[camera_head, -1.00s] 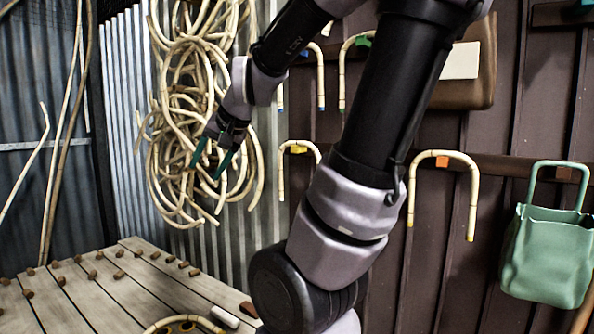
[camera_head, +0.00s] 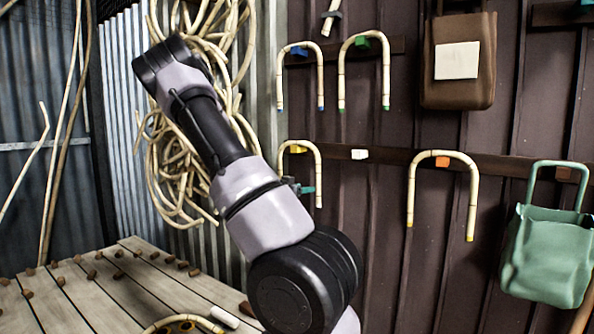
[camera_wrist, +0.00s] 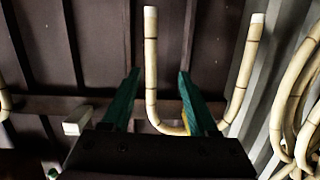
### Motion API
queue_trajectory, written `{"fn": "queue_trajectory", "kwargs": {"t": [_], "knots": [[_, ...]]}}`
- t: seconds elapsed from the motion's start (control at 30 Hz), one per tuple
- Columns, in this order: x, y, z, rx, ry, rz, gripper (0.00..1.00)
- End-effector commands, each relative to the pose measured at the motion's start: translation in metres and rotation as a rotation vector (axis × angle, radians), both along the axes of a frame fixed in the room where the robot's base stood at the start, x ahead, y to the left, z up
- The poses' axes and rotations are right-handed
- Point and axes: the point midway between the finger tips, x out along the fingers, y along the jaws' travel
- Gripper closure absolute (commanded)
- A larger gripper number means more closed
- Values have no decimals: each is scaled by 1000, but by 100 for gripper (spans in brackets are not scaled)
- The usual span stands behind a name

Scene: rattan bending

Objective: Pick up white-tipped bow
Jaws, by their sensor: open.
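The white-tipped bow (camera_head: 318,170) is a pale U-shaped rattan piece hanging over a yellow peg (camera_head: 297,149) on the lower wall rail. In the wrist view the bow (camera_wrist: 151,60) appears upside down, with both white tips at the top edge. My gripper (camera_wrist: 159,74) is open. Its two teal fingers stand on either side of one leg of the bow in that picture, and one finger overlaps the bend near the yellow peg. In the head view a teal finger shows beside the bow's right leg; my arm hides most of the gripper and the bow's lower left leg.
A bare white peg (camera_head: 359,154) is right of the bow. An orange-peg bow (camera_head: 473,195) hangs farther right, and blue-tipped (camera_head: 321,80) and green-tipped (camera_head: 386,80) bows hang above. Rattan coils (camera_head: 170,180) hang left. A pegged wooden table (camera_head: 120,300) stands lower left.

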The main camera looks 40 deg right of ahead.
Motion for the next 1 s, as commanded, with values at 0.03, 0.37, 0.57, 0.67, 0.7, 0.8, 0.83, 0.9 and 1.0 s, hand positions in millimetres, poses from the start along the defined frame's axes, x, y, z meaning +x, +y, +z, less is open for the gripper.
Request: {"fn": "queue_trajectory", "kwargs": {"t": [0.03,0.37,0.57,0.67,0.7,0.8,0.83,0.9,1.0], "knots": [[-1,-5,5,-63,13,-8,40],[3,-37,24,-188,21,-28,40],[11,-63,23,-185,22,-26,40],[12,-68,23,-184,21,-26,40],[13,-72,23,-184,21,-26,40],[15,-85,23,-184,22,-27,40],[15,-90,23,-184,21,-27,40],[17,-101,23,-184,22,-27,40],[22,-112,23,-183,22,-25,40]]}}
